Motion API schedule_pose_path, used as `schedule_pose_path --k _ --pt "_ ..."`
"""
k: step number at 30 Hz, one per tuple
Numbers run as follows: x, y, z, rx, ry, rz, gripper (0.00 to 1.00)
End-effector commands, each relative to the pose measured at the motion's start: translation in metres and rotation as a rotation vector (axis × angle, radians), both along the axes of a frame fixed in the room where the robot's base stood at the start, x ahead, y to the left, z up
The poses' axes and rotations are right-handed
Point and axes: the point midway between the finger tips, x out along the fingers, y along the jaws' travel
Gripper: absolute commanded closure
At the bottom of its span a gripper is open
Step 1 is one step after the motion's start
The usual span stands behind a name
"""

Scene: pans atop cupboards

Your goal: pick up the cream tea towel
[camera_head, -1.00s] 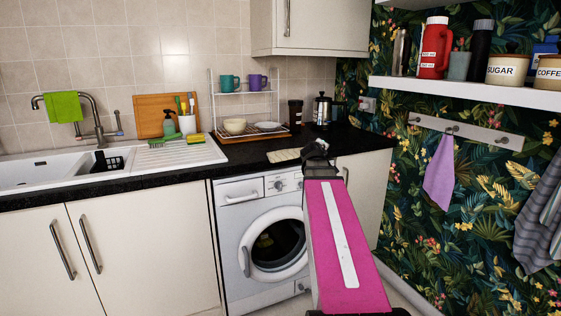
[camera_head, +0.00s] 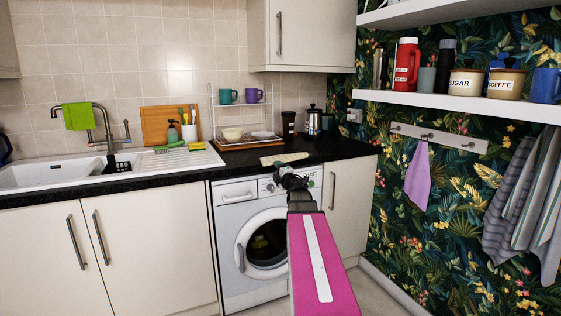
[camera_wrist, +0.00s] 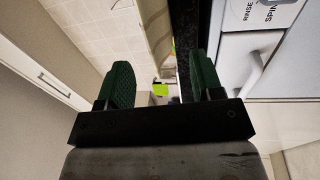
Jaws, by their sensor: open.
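The cream tea towel (camera_head: 284,158) lies flat, as a small pale patch, on the black worktop above the washing machine. My gripper (camera_head: 288,176) is at the end of my pink arm, just below the towel in the head view, in front of the washing machine's top edge. It looks apart from the towel. In the wrist view my gripper (camera_wrist: 162,78) shows two green fingers spread apart with nothing between them. A pale strip beside the dark worktop edge there may be the towel, but I cannot tell.
A dish rack (camera_head: 247,138) stands behind the towel, with a dark cup (camera_head: 289,122) and a cafetiere (camera_head: 313,122) to its right. The washing machine (camera_head: 232,196) is below. A purple cloth (camera_head: 418,177) hangs on the right wall; a green cloth (camera_head: 78,117) hangs over the tap.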

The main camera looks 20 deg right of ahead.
Motion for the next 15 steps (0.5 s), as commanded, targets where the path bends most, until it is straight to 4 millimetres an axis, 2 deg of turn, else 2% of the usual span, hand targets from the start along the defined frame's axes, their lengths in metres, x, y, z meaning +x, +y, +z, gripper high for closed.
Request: schedule_pose_path --k 1,3,11,15 --pt "0.012 0.000 0.001 0.000 -0.001 0.001 0.40" --pt "0.021 0.001 0.003 0.001 -0.001 0.000 0.40" --pt "0.037 0.004 0.005 0.001 -0.001 -0.001 0.40" --pt "0.056 0.007 0.008 0.001 -0.001 0.000 0.40"
